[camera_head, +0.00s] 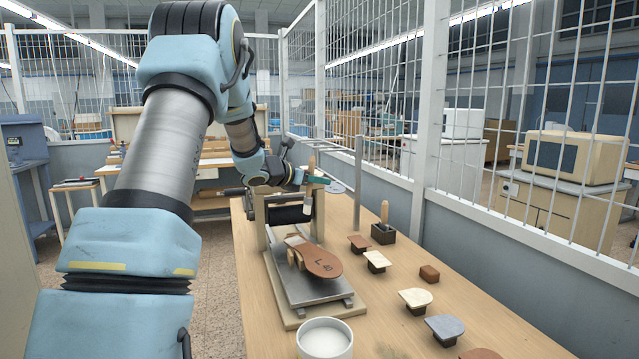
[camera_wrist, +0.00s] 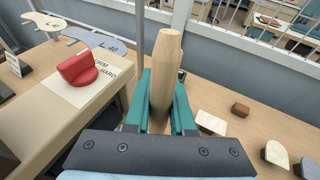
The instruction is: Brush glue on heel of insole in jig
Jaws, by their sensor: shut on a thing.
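My gripper (camera_head: 313,184) is shut on a brush with a pale wooden handle (camera_head: 311,164) and light bristles (camera_head: 307,205) pointing down. The handle fills the space between the teal fingers in the wrist view (camera_wrist: 164,85). The brush is upright, above and behind the brown insole (camera_head: 322,264), which bears dark letters. The insole lies in the jig (camera_head: 299,288), a metal plate on a wooden base, with small wooden pieces at its left end. The bristles appear apart from the insole. A white glue pot (camera_head: 325,323) stands at the front of the table; its inside looks pale.
Several heel-shaped pieces, including a cream one (camera_head: 415,298) and a grey one (camera_head: 445,327), lie right of the jig. A dark holder (camera_head: 383,234) with a wooden-handled tool and a thin upright post (camera_head: 358,185) stand behind.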

